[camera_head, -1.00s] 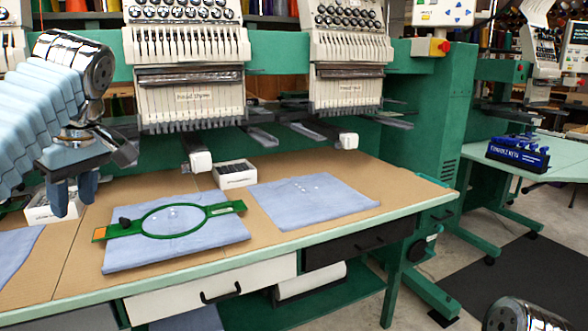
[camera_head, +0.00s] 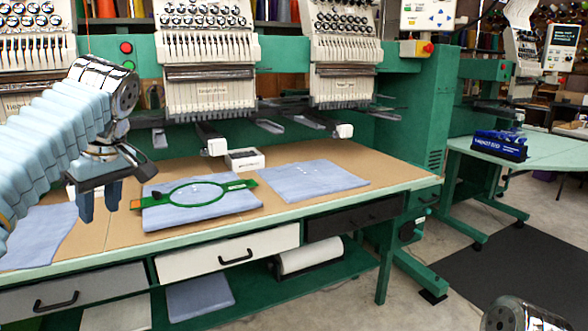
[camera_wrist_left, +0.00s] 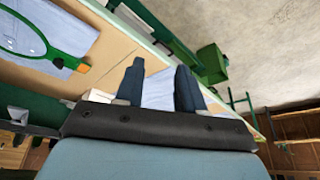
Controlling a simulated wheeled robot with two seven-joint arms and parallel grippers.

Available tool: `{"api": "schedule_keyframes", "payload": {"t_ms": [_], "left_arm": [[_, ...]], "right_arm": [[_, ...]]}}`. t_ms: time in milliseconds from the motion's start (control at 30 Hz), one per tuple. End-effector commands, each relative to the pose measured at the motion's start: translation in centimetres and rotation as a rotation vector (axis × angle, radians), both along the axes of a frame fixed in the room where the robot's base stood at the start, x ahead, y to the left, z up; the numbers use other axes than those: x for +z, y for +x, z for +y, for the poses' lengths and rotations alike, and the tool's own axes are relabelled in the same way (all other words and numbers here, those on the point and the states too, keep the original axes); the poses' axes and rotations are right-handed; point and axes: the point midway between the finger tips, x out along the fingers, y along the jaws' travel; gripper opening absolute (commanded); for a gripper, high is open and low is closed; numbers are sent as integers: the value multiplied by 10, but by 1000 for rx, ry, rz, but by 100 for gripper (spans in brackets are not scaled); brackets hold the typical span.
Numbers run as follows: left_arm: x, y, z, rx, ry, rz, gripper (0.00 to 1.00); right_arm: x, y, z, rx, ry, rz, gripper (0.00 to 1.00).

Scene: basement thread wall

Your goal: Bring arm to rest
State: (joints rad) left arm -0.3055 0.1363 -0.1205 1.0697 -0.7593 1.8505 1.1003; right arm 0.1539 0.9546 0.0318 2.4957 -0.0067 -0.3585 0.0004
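My left arm comes in from the left in the head view, in a pale blue ribbed sleeve. Its gripper (camera_head: 100,198) points down in front of the left part of the work table. In the left wrist view its two dark fingers (camera_wrist_left: 158,88) stand apart with nothing between them. The gripper is apart from the green hoop (camera_head: 146,203), which lies on folded blue cloth on the table and also shows at the left of the wrist view (camera_wrist_left: 84,68). Of my right arm only a metal link shows at the bottom right; its gripper is out of view.
The work table (camera_head: 300,228) has a green edge and drawers below. Embroidery machine heads (camera_head: 205,85) hang over its back. A small box (camera_head: 245,160) and another folded blue cloth (camera_head: 315,181) lie on it. Open floor and a black mat (camera_head: 520,262) are at the right.

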Motion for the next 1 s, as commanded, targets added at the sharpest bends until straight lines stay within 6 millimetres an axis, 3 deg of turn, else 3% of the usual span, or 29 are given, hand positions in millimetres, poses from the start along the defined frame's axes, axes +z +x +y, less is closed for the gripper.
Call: {"api": "schedule_keyframes", "payload": {"t_ms": [267,467,567,600,733,867,1000], "left_arm": [[-58,50,-25,-195,1,51,38],[-136,94,-59,-412,-32,102,38],[-201,114,-85,-562,-77,138,38],[-232,119,-98,-627,-104,152,38],[-339,119,-142,-826,-220,175,38],[-441,90,-187,-975,-356,169,38],[-537,26,-229,-1066,-499,133,38]], "right_arm": [[0,0,0,0,0,0,43],[0,0,0,0,0,0,43],[0,0,0,0,0,0,43],[0,0,0,0,0,0,43],[0,0,0,0,0,0,43],[0,0,0,0,0,0,43],[0,0,0,0,0,0,43]]}}
